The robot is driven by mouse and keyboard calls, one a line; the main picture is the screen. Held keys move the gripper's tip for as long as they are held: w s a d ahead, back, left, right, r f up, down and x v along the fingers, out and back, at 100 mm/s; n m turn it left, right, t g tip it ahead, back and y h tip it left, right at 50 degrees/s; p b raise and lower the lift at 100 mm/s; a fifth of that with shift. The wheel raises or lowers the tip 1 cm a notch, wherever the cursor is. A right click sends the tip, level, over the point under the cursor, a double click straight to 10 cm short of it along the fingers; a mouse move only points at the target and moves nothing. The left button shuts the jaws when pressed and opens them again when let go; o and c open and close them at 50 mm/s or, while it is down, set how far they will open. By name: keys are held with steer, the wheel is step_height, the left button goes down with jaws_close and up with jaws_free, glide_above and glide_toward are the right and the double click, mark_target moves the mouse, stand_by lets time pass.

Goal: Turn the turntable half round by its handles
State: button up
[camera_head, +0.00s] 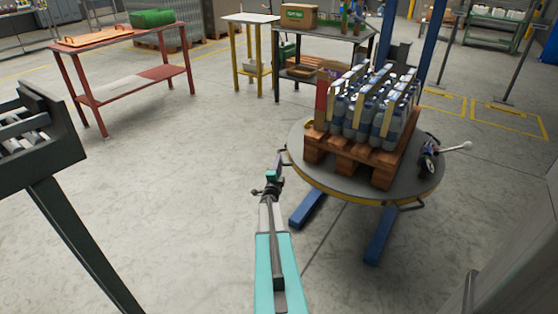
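The turntable (340,184) is a round grey disc with a yellow edge, to the right of my arm. A wooden pallet (345,160) on it bears several bottles (375,112) in rows. My gripper (276,160) is at the end of the teal arm, just left of the turntable's edge. It is too small to tell whether it is open or touches the handle.
Blue legs (379,238) spread over the floor below. A red table (130,80) is at the back left, and a dark conveyor frame (35,140) at the left. The floor between them is clear.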

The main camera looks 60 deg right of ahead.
steer(key=shift+x, duration=2.2)
steer(key=shift+c, duration=0.4)
